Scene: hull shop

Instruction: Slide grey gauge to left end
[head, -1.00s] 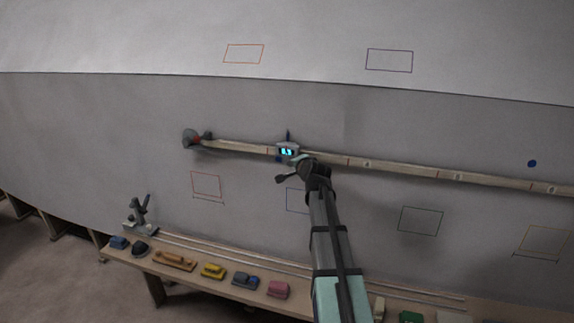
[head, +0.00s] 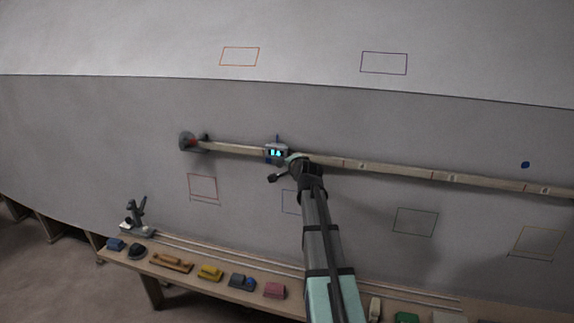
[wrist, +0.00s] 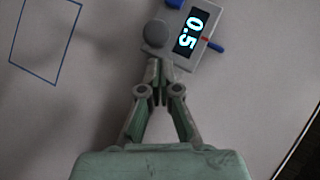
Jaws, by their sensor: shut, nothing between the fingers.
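The grey gauge (head: 276,153) with a lit display sits on the long pale rail (head: 400,171) on the hull wall, near the rail's left part. The wrist view shows the gauge (wrist: 190,38) close up, its display reading 0.5, with blue parts and a round grey knob (wrist: 156,33). My gripper (wrist: 156,68) is shut and empty, its fingertips right beside the knob; I cannot tell whether they touch. In the head view my gripper (head: 283,168) is just below and right of the gauge. A dark round end piece with red (head: 187,141) marks the rail's left end.
A bench (head: 190,283) below holds several small coloured blocks and a dark stand (head: 137,214). Outlined rectangles, such as a red one (head: 203,188), are drawn on the hull wall. The rail between gauge and left end looks clear.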

